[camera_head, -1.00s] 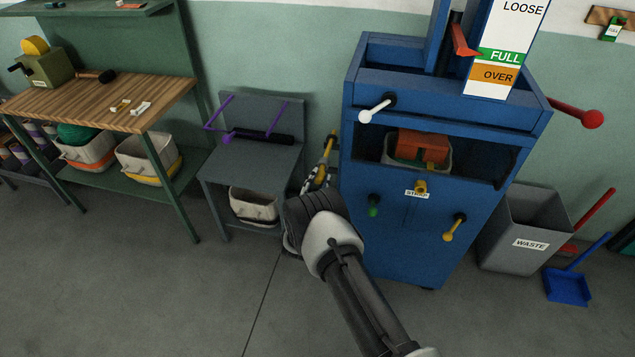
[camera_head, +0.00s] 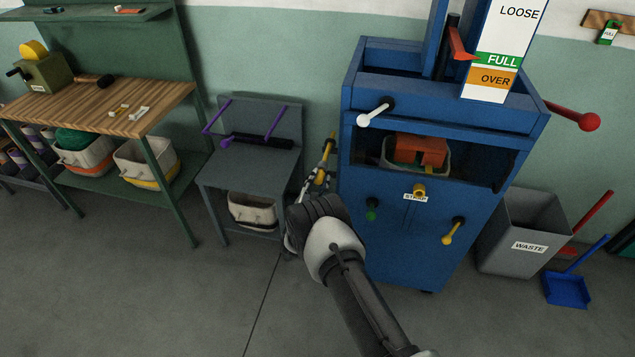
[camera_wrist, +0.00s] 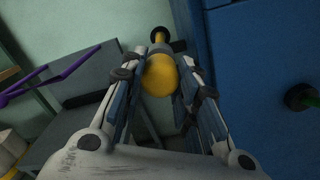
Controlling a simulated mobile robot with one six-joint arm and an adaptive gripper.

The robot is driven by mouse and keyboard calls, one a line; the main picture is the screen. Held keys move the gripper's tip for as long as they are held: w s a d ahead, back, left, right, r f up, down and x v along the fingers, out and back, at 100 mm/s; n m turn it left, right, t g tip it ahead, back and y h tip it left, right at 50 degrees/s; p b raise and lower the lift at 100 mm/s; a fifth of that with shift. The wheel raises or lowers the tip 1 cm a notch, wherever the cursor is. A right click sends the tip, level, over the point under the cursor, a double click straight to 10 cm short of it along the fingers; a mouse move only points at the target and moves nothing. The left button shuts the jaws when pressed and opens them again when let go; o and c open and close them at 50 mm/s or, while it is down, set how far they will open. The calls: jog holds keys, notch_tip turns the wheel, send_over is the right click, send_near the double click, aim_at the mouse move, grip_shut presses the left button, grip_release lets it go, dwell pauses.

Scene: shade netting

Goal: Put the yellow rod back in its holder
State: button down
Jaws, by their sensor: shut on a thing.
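The yellow rod (camera_head: 326,154) stands roughly upright, leaning a little, close to the left side of the blue cabinet. Its rounded yellow end (camera_wrist: 161,76) shows large between my fingers in the wrist view, and a thinner yellow part shows beyond it. My gripper (camera_head: 316,178) is shut on the rod; the wrist view shows a finger on each side (camera_wrist: 157,88). A small dark bracket (camera_wrist: 178,46) on the cabinet side, which looks like the holder, is beside the rod's far part. I cannot tell whether the rod is inside it.
The blue cabinet (camera_head: 400,255) stands immediately right of my gripper. A grey stand (camera_head: 250,165) with purple handles is to the left, with a fabric bin (camera_head: 252,210) below. The waste bin (camera_head: 520,230) is right of the cabinet. The floor in front is clear.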

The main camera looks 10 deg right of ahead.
jog(key=shift+w+d, duration=0.1)
jog(key=shift+w, duration=0.05)
jog(key=shift+w+d, duration=0.1)
jog(key=shift+w, duration=0.3)
jog(key=shift+r, duration=0.1)
jog(key=c, duration=1.2)
grip_release()
jog(key=shift+o, duration=0.2)
jog(key=shift+s, duration=0.1)
jog(key=shift+s+f, duration=0.2)
jog(key=shift+s, duration=0.1)
jog(key=v, duration=1.1)
jog(key=shift+r, duration=0.2)
